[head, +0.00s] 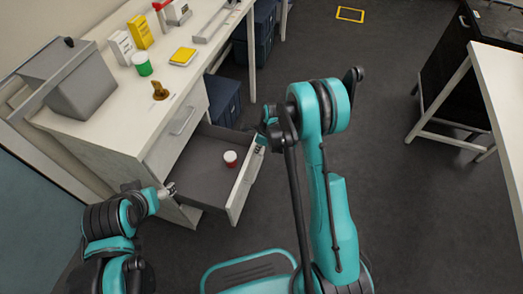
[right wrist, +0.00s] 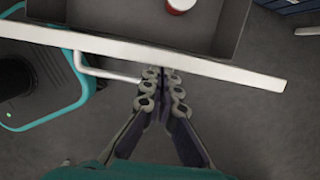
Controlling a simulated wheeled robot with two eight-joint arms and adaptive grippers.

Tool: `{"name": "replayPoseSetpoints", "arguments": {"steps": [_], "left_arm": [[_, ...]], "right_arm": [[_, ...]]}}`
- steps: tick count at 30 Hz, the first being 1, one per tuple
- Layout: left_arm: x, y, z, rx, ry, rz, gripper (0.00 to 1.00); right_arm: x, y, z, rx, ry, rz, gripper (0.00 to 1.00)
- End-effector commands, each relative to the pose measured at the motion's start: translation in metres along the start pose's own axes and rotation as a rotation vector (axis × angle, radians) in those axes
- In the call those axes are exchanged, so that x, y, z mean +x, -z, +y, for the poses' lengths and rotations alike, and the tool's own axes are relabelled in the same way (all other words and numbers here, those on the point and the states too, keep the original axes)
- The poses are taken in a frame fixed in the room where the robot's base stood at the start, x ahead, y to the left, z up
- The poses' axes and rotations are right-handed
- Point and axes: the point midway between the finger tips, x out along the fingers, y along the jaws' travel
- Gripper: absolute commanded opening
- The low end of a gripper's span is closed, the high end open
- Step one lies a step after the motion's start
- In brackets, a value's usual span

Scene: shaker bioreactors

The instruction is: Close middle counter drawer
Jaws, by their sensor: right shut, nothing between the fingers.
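The open counter drawer (head: 205,165) juts out from the white counter, with a grey inside and a white front panel (head: 240,198). In the right wrist view the panel's top edge (right wrist: 225,72) crosses the picture, with a pale bar handle (right wrist: 105,73) on its outer side. My right gripper (head: 264,138) is at the outer side of the panel, near its far end. Its fingertips (right wrist: 162,92) are together and empty, close to the panel; contact is unclear. My left gripper (head: 168,190) is beside the drawer's near side, too small to tell its opening.
A red-and-white cup (head: 230,158) stands inside the drawer. A closed drawer (head: 183,120) is above it. The counter top (head: 112,112) holds a grey box (head: 80,85), a green jar (head: 142,64) and other items. Blue bins (head: 222,97) stand behind.

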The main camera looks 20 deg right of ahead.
Motion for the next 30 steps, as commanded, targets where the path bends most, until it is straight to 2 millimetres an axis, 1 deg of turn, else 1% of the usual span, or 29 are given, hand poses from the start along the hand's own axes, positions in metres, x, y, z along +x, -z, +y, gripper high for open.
{"name": "replayPoseSetpoints", "arguments": {"steps": [1, 5, 12, 18, 24, 30], "left_arm": [[0.000, 0.000, 0.000, 0.000, 0.000, 0.000, 0.71], [0.000, 0.000, 0.000, 0.000, 0.000, 0.000, 0.71], [0.000, 0.000, 0.000, 0.000, 0.000, 0.000, 0.71], [0.000, 0.000, 0.000, 0.000, 0.000, 0.000, 0.71], [0.000, 0.000, 0.000, 0.000, 0.000, 0.000, 0.71], [0.000, 0.000, 0.000, 0.000, 0.000, 0.000, 0.71]], "right_arm": [[0.003, -0.010, 0.001, -0.005, -0.001, -0.001, 0.00], [0.009, -0.037, 0.001, -0.005, -0.001, -0.001, 0.00], [0.024, -0.094, 0.001, -0.006, -0.001, 0.000, 0.00], [0.034, -0.134, 0.001, -0.004, 0.000, -0.001, 0.00], [0.040, -0.160, 0.001, -0.003, -0.001, -0.001, 0.00], [0.043, -0.172, 0.000, 0.000, 0.000, -0.001, 0.00]]}}
